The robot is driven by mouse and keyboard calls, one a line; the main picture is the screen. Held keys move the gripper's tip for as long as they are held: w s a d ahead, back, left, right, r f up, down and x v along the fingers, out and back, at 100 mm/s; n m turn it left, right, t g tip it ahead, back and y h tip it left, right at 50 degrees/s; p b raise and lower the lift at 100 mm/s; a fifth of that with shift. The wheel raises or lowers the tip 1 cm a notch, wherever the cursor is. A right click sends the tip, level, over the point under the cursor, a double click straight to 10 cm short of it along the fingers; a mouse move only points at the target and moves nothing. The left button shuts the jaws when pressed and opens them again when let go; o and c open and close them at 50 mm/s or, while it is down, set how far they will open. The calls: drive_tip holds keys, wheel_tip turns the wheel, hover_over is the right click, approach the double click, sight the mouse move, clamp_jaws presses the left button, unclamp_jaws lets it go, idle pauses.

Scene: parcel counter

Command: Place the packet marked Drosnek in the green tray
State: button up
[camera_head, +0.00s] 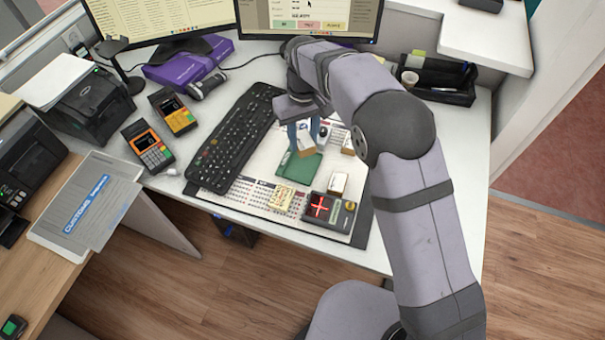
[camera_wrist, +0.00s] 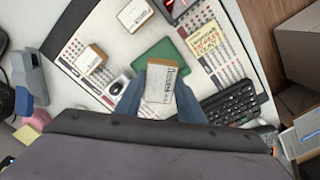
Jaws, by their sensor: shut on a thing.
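My gripper (camera_head: 305,131) has blue fingers shut on a small white-and-brown packet (camera_wrist: 163,86). Dark print shows on the packet's white face, but I cannot read the name for sure. The green tray (camera_head: 292,174) lies flat on the white desk mat, and it also shows in the wrist view (camera_wrist: 150,56). The held packet is above the tray's far edge in the head view; the exact height is hard to tell. The visible part of the tray is empty. Two similar packets lie on the mat: one (camera_head: 338,183) near the card device, one (camera_head: 348,147) beside my arm.
A device with a red cross (camera_head: 319,207) and a yellow note (camera_head: 281,198) lie near the mat's front edge. A black keyboard (camera_head: 236,137) is left of the tray. A mouse (camera_wrist: 119,86) is close to my gripper. A black organiser (camera_head: 440,80) stands at back right.

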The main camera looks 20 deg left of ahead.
sight(303, 166)
drive_tip(key=shift+w+a+b, duration=0.25)
drive_tip(key=shift+w+b, duration=0.1)
drive_tip(key=shift+b, duration=0.1)
drive_tip(key=shift+f, duration=0.1)
drive_tip(key=shift+f+p, duration=0.9)
drive_tip(key=shift+f, duration=4)
drive_tip(key=shift+f, duration=0.15)
drive_tip(key=o, duration=1.1)
wheel_tip(303, 166, up, 12)
drive_tip(key=shift+r+b, duration=0.15)
drive_tip(key=shift+b, duration=0.85)
